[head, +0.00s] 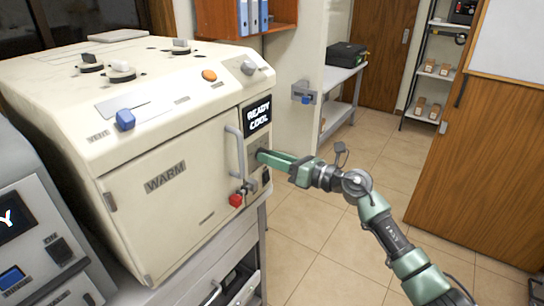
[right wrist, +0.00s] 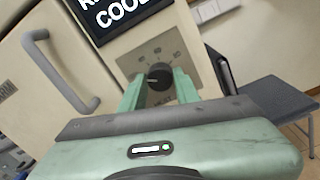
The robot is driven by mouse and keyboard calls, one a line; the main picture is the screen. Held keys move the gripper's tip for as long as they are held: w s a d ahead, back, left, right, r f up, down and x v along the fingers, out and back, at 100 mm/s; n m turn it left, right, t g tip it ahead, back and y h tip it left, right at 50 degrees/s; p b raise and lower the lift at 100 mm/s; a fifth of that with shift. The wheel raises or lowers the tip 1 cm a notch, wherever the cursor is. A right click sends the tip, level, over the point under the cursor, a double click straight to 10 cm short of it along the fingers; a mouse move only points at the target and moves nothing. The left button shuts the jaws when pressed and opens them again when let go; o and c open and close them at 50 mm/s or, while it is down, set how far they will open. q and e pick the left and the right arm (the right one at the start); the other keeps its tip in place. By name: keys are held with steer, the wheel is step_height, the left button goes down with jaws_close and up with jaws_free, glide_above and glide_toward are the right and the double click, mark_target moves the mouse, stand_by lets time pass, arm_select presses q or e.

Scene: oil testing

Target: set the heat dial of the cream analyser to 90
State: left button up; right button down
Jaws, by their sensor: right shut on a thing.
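The cream analyser (head: 190,150) is a large cream box with a "WARM" door on the left and a small display reading "READY COOL" (head: 258,117) at its front right edge. The heat dial (right wrist: 159,76) is a round black knob on a grey plate with numbers around it, below the display. My right gripper (right wrist: 160,88) has its green fingers on either side of the dial, shut on it. In the head view the right gripper (head: 266,157) reaches the panel from the right and hides most of the dial. The exact setting is too small to read. My left gripper is not in view.
A door handle (head: 235,150) stands out just left of the panel, with a red knob (head: 235,200) below it. A grey machine (head: 40,225) stands at the left. A grey bench (head: 340,85) is behind. The tiled floor at the right is clear.

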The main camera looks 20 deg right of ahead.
steer(key=shift+s+f+m+t+h+p, duration=0.1)
steer(key=shift+m+t+h+p, duration=0.2)
steer(key=shift+m+p, duration=4.8)
steer(key=shift+f+m+t+h+p, duration=0.2)
steer(key=shift+m+p, duration=2.1)
steer(key=shift+m, duration=5.6)
steer(key=c, duration=1)
jaws_free()
steer(key=shift+r, duration=0.1)
steer(key=shift+c, duration=0.2)
